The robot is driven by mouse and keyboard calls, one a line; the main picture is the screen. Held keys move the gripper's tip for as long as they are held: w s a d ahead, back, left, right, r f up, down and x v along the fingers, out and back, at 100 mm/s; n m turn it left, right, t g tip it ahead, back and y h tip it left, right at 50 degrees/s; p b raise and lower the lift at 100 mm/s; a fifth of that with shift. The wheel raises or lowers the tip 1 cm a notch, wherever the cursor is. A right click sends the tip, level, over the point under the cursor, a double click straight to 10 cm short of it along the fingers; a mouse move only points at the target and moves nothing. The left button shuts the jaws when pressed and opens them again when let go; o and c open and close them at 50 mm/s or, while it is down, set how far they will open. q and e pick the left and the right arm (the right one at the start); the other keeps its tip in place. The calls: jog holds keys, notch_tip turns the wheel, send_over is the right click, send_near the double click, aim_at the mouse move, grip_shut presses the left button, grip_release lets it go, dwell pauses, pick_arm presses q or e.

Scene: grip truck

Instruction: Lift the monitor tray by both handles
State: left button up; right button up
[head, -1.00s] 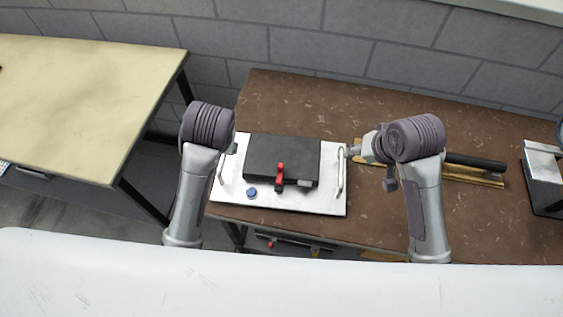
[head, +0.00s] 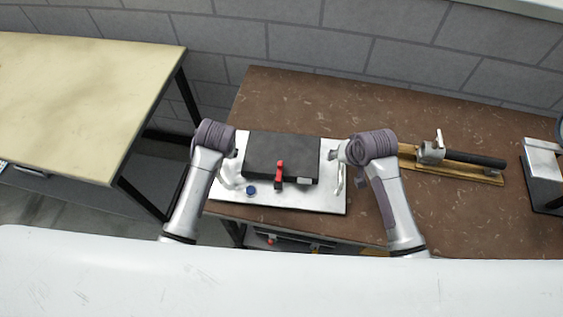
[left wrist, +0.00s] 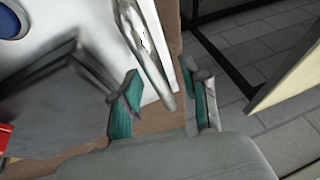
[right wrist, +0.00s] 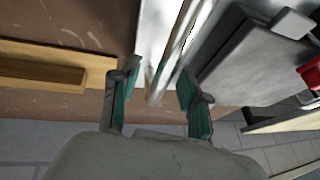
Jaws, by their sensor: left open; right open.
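The white monitor tray (head: 300,203) lies on the brown table. On it are a flat black monitor (head: 268,158) with a red part (head: 280,173) and a blue round cap (head: 251,190). My left gripper (left wrist: 165,100) is open at the left handle (left wrist: 150,55), which shows between and just ahead of its fingertips. My right gripper (right wrist: 158,85) is open, with the right handle (right wrist: 172,55) between its fingers. In the head view the right handle (head: 340,180) is partly visible; my arms hide both grippers' fingers there.
A wooden piece with a black-handled tool (head: 470,158) lies right of the tray. A grey metal block (head: 543,170) stands at the far right. A pale table (head: 90,100) is at the left, across a gap. A block wall (head: 310,40) closes the back.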

pick_arm(q)
jog(key=shift+f, duration=0.1)
pick_arm(e)
jog(key=shift+f, duration=0.15)
pick_arm(q)
grip_shut()
pick_arm(e)
grip_shut()
pick_arm(q)
jog(key=shift+w, duration=0.1)
pick_arm(e)
jog(key=shift+w, duration=0.1)
